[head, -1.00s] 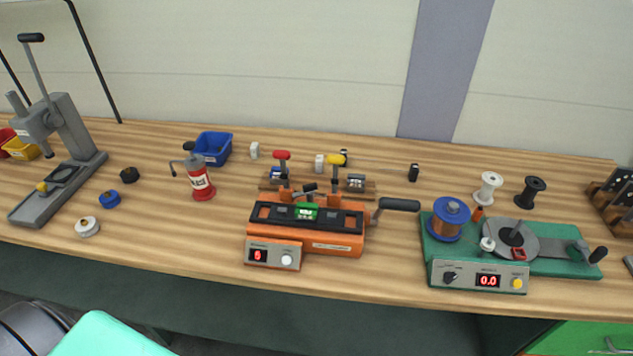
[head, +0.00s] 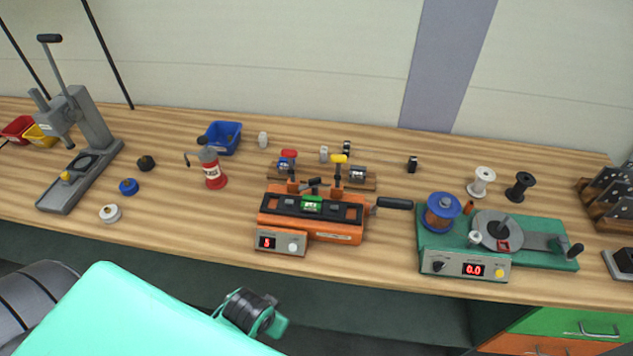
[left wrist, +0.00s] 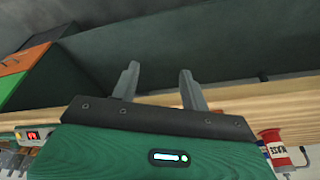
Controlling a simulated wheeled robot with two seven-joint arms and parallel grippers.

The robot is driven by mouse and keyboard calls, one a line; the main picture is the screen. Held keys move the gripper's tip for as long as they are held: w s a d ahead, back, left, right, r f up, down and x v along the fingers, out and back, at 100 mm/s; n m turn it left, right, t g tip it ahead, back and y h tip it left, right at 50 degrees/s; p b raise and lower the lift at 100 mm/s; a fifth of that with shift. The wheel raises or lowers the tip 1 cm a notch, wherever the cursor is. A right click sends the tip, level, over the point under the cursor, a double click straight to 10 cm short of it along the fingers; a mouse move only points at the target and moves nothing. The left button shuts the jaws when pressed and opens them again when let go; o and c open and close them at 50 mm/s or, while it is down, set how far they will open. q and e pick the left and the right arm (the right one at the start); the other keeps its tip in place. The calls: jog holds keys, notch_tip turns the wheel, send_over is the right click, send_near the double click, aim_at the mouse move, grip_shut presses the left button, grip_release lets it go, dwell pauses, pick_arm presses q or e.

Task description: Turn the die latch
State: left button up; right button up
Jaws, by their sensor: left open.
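The orange machine (head: 338,239) stands mid-bench in the head view, with a red-digit display and a dark top holding a green block (head: 312,204). A small black lever (head: 315,183) sits behind that block; I cannot tell if it is the die latch. A yellow-topped lever (head: 338,168) stands upright at the back, and a red-topped lever (head: 289,154) looks tipped backward. My left gripper (left wrist: 158,82) is open and empty in the left wrist view, apart from the machine, near the bench's front edge. Its fingers are hidden in the head view. My right gripper is not in view.
A black-handled crank (head: 394,203) sticks out right of the machine. A green winder (head: 545,249) with a blue spool stands farther right. A red can (head: 213,172), a blue bin (head: 224,138) and a grey press (head: 88,125) are left. Bare wood lies left of the machine.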

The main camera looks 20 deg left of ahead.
pick_arm(q)
notch_tip(320, 180, up, 7)
jog(key=w+n+p, duration=0.1)
jog(key=w+p, duration=0.1)
jog(key=w+d+r+n+t+y, duration=0.1)
jog(key=w+r+n+t+y, duration=0.1)
jog(key=w, duration=0.6)
jog(key=w+d+r+n+t+y, duration=0.1)
jog(key=w+n+y, duration=0.3)
jog(key=w, duration=0.5)
jog(key=w+d+r+n+t+y, duration=0.2)
jog(key=w+r+n+t+y, duration=0.1)
jog(key=w, duration=0.6)
jog(key=shift+r+n+t, duration=0.3)
jog(key=shift+r, duration=0.2)
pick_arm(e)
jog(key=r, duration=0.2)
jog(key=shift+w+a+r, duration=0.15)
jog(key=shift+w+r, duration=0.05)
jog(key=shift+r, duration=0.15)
